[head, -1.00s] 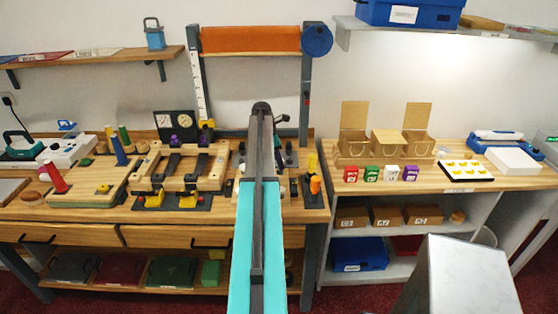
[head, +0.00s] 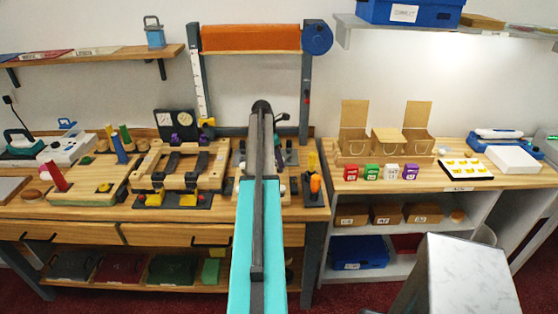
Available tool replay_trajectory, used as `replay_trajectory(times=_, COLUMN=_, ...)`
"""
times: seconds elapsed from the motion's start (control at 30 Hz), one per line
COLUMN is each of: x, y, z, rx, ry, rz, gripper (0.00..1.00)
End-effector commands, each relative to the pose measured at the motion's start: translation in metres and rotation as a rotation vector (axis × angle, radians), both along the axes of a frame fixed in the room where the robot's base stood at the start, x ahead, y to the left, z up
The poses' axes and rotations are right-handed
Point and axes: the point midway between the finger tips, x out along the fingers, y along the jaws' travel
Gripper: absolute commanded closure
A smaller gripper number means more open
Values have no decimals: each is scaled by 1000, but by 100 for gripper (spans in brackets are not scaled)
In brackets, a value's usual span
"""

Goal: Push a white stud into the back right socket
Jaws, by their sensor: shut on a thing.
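My arm reaches forward over the wooden bench and covers the middle of the head view. My gripper is hidden behind the arm, so neither its jaws nor anything in them shows. A grey board (head: 291,160) with small parts on it lies on the bench behind the arm, showing only in part on either side. I cannot make out the back right socket or a white stud with certainty; small pale spots beside the arm are too small to tell.
A wooden frame with dark straps (head: 178,165) lies left of the arm. A dark stand with an orange-handled tool (head: 315,184) is on the right. A pale-topped block (head: 465,270) stands at the front right.

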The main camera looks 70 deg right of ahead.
Motion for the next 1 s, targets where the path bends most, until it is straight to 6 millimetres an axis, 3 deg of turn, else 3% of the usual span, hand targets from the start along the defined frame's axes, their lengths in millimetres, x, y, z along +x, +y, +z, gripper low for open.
replay_trajectory(times=1.0, x=-1, y=0, z=-9, rx=1, ry=0, rz=-1, gripper=93)
